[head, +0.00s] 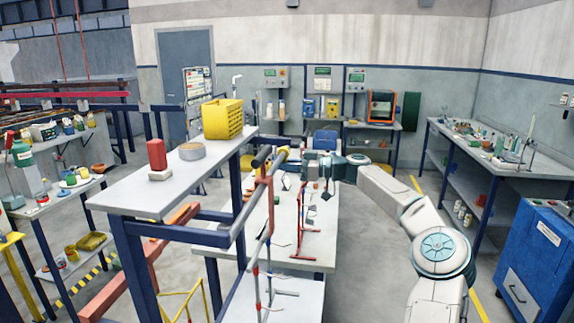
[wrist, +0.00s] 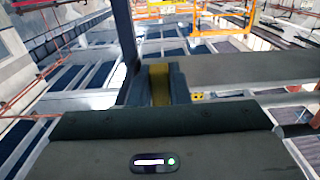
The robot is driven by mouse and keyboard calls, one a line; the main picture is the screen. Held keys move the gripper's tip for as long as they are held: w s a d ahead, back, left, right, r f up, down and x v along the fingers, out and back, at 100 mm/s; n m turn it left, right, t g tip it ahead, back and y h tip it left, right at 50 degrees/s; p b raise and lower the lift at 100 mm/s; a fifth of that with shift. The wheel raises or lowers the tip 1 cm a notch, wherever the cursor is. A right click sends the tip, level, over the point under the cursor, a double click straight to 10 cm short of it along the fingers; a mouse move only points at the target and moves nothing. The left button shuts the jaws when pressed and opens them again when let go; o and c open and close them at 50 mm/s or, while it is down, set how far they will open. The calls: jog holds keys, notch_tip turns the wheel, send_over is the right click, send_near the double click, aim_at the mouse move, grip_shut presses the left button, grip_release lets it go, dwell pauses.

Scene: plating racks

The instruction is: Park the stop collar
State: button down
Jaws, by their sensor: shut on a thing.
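My gripper (head: 285,154) is at the far end of the dark rail (head: 249,200), above the middle bench. In the wrist view my gripper (wrist: 160,84) has its two dark fingers closed on a yellow piece, which appears to be the stop collar (wrist: 160,87). The yellow also shows small in the head view, beside the rail end. The fingers hide most of its shape. I cannot tell whether it touches the rail.
The grey shelf (head: 130,194) at left bears a yellow crate (head: 222,119), a red block (head: 157,154) and a grey round piece (head: 192,152). Wire racks, including a red one (head: 314,225), stand on the middle bench (head: 325,235). A blue cabinet (head: 540,250) stands at right.

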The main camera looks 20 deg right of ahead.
jog(key=shift+d+r, duration=0.1)
jog(key=shift+r, duration=0.05)
jog(key=c, duration=1.5)
grip_release()
jog(key=shift+w, duration=0.1)
jog(key=shift+o, duration=0.7)
jog(key=shift+w, duration=0.1)
jog(key=shift+s+d+f, duration=0.2)
jog(key=shift+d, duration=0.1)
jog(key=b+v, duration=0.4)
jog(key=v, duration=0.9)
jog(key=shift+s, duration=0.15)
